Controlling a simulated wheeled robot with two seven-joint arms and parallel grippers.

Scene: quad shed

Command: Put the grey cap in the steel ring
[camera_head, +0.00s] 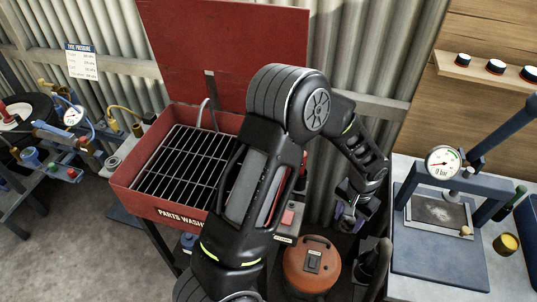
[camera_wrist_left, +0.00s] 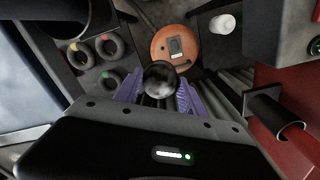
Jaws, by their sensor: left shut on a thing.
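My left gripper (camera_head: 350,216) hangs at the end of my bent arm, between the red parts washer and the press bench. In the left wrist view its purple fingers (camera_wrist_left: 160,98) are shut on a round, shiny dark-grey thing, which I take to be the grey cap (camera_wrist_left: 160,77). In the head view the held cap cannot be made out. Several dark rings (camera_wrist_left: 80,56) with coloured marks lie on a dark surface at upper left in the wrist view. I cannot pick out the steel ring for certain. My right gripper does not show.
An orange round body with a dark plate (camera_head: 312,268) stands below my arm. The red parts washer (camera_head: 160,208) with its raised lid is at left. A blue press (camera_head: 440,250) with a gauge stands at right. A white cylinder (camera_wrist_left: 222,24) shows in the wrist view.

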